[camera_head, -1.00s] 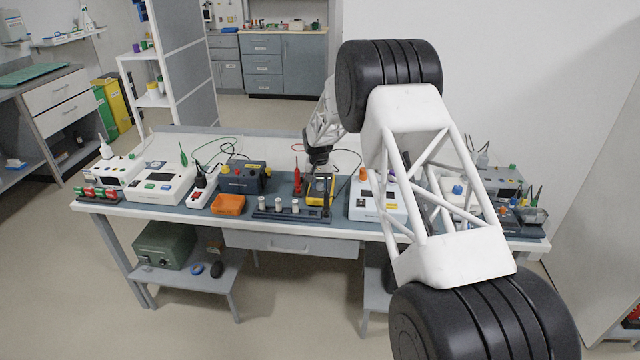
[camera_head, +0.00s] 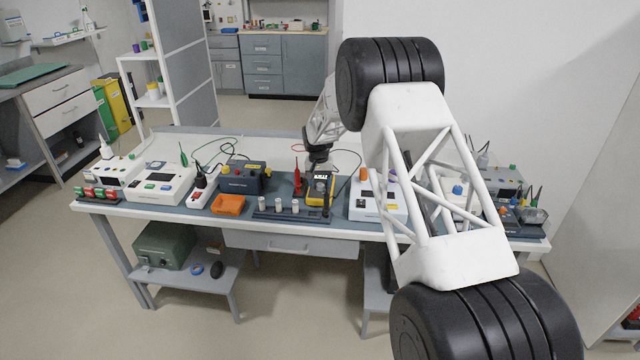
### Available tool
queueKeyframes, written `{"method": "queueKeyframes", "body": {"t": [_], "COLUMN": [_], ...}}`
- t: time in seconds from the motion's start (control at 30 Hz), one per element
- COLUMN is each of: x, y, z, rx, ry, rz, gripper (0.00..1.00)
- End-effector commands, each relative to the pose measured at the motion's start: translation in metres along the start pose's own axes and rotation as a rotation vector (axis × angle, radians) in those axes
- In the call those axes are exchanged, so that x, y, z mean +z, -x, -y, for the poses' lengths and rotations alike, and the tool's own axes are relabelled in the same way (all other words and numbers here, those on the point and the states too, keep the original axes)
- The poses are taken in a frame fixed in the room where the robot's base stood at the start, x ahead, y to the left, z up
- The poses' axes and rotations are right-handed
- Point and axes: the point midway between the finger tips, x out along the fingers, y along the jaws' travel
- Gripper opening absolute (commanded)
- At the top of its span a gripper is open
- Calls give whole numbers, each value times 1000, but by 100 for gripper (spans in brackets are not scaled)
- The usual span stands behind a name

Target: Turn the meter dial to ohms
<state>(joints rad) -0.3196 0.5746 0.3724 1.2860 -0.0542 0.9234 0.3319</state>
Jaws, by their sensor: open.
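The meter (camera_head: 320,189) is a small yellow and dark handheld unit on the bench, right of the red probe (camera_head: 297,182). Pale marks show near its top edge. Its dial and the dial's setting are too small to make out. My gripper (camera_head: 318,167) is dark and points down just above the far end of the meter. It is open, with nothing visible between its fingers. I cannot tell whether it touches the meter.
A rack with white cylinders (camera_head: 294,207) stands in front, left of the meter. A dark blue box (camera_head: 241,180) and orange tray (camera_head: 229,204) are farther left. A white device (camera_head: 365,208) is close on the right. Cables lie behind.

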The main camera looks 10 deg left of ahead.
Motion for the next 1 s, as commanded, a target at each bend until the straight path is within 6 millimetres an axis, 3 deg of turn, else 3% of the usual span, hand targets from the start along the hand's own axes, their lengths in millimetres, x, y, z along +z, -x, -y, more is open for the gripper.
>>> {"method": "queueKeyframes", "body": {"t": [0.5,1.0], "x": [0,0], "y": [60,69], "z": [0,0], "rx": [0,0], "ry": [0,0], "rz": [-1,-1], "gripper": [58,58]}}
